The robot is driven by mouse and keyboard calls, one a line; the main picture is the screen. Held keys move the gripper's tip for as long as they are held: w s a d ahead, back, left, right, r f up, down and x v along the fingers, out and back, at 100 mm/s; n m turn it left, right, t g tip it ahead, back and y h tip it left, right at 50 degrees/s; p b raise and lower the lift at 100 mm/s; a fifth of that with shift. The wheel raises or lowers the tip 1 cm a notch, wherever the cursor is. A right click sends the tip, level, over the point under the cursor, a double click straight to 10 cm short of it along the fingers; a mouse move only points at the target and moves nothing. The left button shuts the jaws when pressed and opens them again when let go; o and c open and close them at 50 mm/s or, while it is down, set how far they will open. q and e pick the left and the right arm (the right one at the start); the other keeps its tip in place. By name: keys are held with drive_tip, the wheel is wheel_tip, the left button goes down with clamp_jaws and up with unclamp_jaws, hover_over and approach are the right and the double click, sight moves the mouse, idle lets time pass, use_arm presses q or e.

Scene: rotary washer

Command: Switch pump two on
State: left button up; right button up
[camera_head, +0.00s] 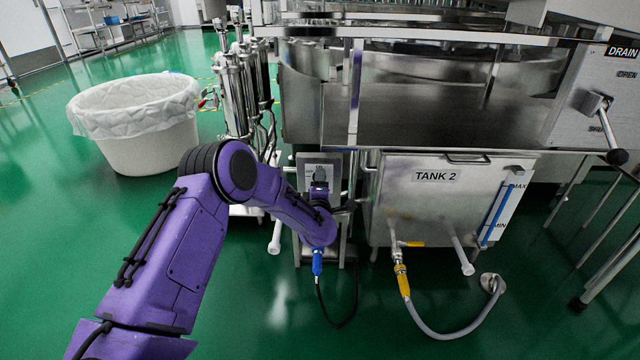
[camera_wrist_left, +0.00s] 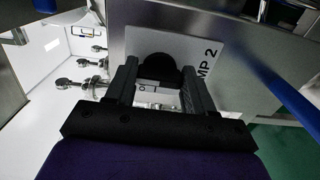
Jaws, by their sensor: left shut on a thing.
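The pump 2 switch panel is a grey metal box (camera_head: 307,163) left of tank 2 in the head view. In the left wrist view its pale label plate (camera_wrist_left: 199,48) reads "MP 2", the rest being covered. A round black knob (camera_wrist_left: 158,68) sits on this plate, with small marks below it. My left gripper (camera_wrist_left: 157,78) has one finger on each side of the knob and is shut on it. In the head view my left gripper (camera_head: 319,188) is in front of the panel and hides most of its lower part. My right gripper is not in view.
Tank 2 (camera_head: 425,200) stands just right of the panel, with a yellow-handled valve and a grey hose (camera_head: 440,334) on the floor. Steel cylinders (camera_head: 235,95) and a white lined bin (camera_head: 135,140) stand to the left. The steel washer deck (camera_head: 440,125) overhangs behind.

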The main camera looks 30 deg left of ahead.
use_arm(q)
drive_tip(key=o, duration=1)
drive_tip(key=shift+o, duration=0.2)
drive_tip(key=shift+s, duration=0.1)
drive_tip(key=p+v, duration=0.3)
drive_tip(key=v, duration=0.7)
drive_tip(key=shift+s, duration=0.2)
